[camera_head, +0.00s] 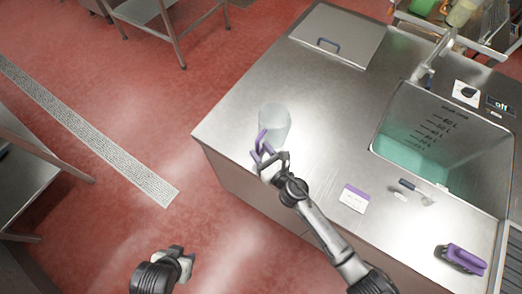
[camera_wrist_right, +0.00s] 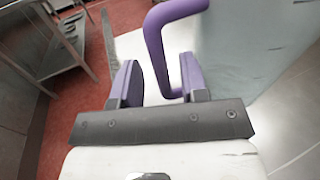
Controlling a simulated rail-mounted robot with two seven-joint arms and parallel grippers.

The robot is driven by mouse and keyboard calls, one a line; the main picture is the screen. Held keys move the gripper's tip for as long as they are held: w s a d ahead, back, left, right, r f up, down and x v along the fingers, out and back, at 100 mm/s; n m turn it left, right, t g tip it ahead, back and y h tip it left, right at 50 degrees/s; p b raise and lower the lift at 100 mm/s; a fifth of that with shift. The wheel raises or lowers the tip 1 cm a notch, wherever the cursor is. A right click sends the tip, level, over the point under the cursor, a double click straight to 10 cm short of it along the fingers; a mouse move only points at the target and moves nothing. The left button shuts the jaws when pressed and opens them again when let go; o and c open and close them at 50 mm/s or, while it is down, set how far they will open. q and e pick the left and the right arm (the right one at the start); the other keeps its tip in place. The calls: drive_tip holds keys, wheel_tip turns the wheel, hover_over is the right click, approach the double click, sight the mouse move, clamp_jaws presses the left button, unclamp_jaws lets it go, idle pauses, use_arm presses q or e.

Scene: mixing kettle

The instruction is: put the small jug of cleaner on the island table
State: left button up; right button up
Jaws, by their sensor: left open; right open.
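A pale, translucent jug (camera_head: 275,120) with a purple handle stands upright on the steel counter (camera_head: 235,110), near its left corner. My right gripper (camera_head: 266,158) is at the handle side of the jug. In the right wrist view, the purple handle (camera_wrist_right: 157,45) runs down between the two fingers of my right gripper (camera_wrist_right: 160,85), which are open with gaps beside it. The jug body (camera_wrist_right: 235,45) fills the upper right there. My left gripper (camera_head: 183,262) is open and empty, low over the red floor, away from the counter.
A square basin (camera_head: 440,140) with teal liquid and litre marks is set into the counter at right. A purple-and-white card (camera_head: 354,198), a small scraper-like tool (camera_head: 416,192) and a purple brush (camera_head: 463,258) lie in front. Steel tables (camera_head: 30,165) stand left.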

drive_tip(key=v, duration=1)
drive_tip(key=shift+f, duration=0.1)
drive_tip(key=shift+v, duration=0.95)
